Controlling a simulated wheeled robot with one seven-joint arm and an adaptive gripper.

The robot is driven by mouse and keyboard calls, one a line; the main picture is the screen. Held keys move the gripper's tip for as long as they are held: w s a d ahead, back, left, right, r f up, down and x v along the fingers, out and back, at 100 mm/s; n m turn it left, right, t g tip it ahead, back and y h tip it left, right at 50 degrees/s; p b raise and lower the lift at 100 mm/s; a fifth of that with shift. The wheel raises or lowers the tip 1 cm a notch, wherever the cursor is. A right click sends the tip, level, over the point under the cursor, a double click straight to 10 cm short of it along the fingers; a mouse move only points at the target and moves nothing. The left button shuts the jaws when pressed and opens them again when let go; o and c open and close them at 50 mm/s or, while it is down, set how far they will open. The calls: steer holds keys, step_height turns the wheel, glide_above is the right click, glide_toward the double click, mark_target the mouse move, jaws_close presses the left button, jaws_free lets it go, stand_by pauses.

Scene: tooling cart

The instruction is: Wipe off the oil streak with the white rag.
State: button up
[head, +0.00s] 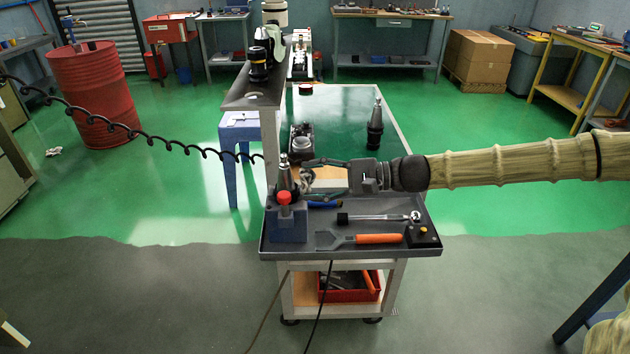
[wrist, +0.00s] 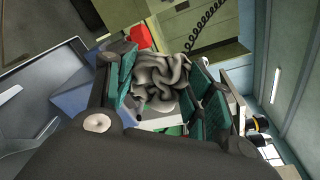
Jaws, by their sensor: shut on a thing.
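The white rag (wrist: 163,82), crumpled and greyish in the wrist view, is pinched between the two green-padded fingers of my gripper (wrist: 160,92). In the head view, a small part of the rag (head: 306,180) shows at the fingertips of my gripper (head: 312,175). My gripper reaches in from the right, above the cart's grey tray (head: 300,248) and beside the tool holder on the blue block (head: 287,225). I cannot make out the oil streak in either view. My fingers and the rag hide part of the cart behind them.
A tapered holder (head: 375,128) stands upright on the green cart top (head: 342,105). A raised shelf (head: 240,98) bounds the left. A coiled black cable (head: 135,132) hangs at left.

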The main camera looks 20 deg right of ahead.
steer(key=shift+b+x, duration=0.8)
steer(key=shift+b, duration=0.05)
stand_by(0.4)
steer(key=shift+w, duration=0.15)
steer(key=shift+w+d, duration=0.35)
steer(key=shift+w, duration=0.5)
steer(key=shift+w+d, duration=0.4)
steer(key=shift+w, duration=0.45)
steer(key=shift+w+f+b, duration=0.1)
steer(key=shift+b, duration=0.25)
steer(key=shift+a, duration=0.15)
steer(key=shift+s+a, duration=0.25)
steer(key=shift+s, duration=0.4)
steer(key=shift+s+a, duration=0.2)
steer(key=shift+s, duration=0.4)
steer(key=shift+s+a, duration=0.25)
steer(key=shift+s, duration=0.4)
